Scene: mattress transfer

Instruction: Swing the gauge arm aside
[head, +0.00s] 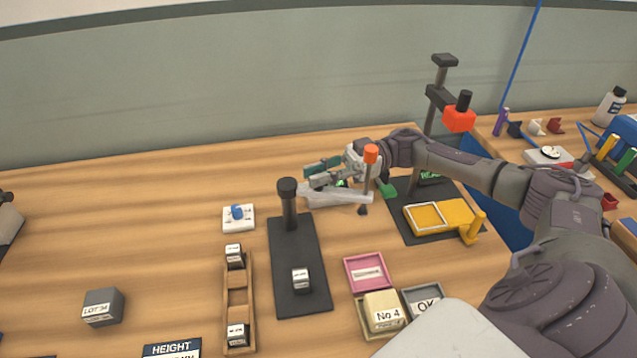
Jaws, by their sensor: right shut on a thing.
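The gauge stand has a flat black base (291,248) and a black upright post (288,205). Its pale grey gauge arm (337,196) points right from the post, clear of the base, with an orange-topped handle (370,153) and a small dark tip below its outer end. My right gripper (330,175) reaches in from the right at the arm's outer half and is shut on the gauge arm, apparently at its handle; the exact contact is partly hidden. My left gripper is not in view.
Left of the base is a wooden rack (237,298) with small blocks. At right are a black mat (399,230) with a yellow fixture (452,213) and a tall stand (433,112). Small trays (368,272) lie in front. The back left table is clear.

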